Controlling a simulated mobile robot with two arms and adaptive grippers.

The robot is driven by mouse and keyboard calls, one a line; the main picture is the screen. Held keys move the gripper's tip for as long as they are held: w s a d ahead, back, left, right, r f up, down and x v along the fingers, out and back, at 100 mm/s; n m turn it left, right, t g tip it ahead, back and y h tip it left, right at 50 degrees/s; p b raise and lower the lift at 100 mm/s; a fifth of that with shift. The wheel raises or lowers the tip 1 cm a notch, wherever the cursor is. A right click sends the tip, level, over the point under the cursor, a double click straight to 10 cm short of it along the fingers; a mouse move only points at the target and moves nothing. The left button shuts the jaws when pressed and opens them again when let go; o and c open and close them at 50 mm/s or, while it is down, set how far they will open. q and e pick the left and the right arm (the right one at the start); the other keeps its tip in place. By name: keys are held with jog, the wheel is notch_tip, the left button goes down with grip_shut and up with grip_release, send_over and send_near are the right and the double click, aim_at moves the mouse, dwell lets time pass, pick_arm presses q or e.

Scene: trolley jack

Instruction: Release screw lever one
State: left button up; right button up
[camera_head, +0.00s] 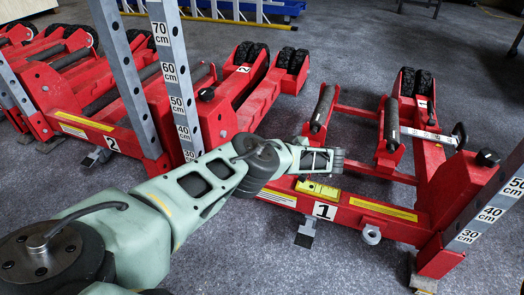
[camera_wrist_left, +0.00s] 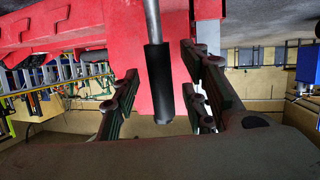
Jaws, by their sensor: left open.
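The red trolley jack marked 1 (camera_head: 325,211) stands on the floor at the centre right of the head view. My left gripper (camera_head: 328,160) reaches over its front beam from the left. In the left wrist view a metal lever with a black grip (camera_wrist_left: 160,85) hangs in front of the red jack body (camera_wrist_left: 120,30). The open fingers of my left gripper (camera_wrist_left: 160,72) stand on either side of the black grip, with visible gaps. In the head view this lever cannot be made out near the gripper. My right gripper is not in view.
A second red jack marked 2 (camera_head: 112,146) stands at the left. Grey measuring posts rise beside my arm and at the right (camera_head: 490,213). A white bar with a black end (camera_head: 430,134) lies across the right side of jack 1. Grey floor is free behind.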

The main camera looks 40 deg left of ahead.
pick_arm(q)
jog(key=v, duration=1.2)
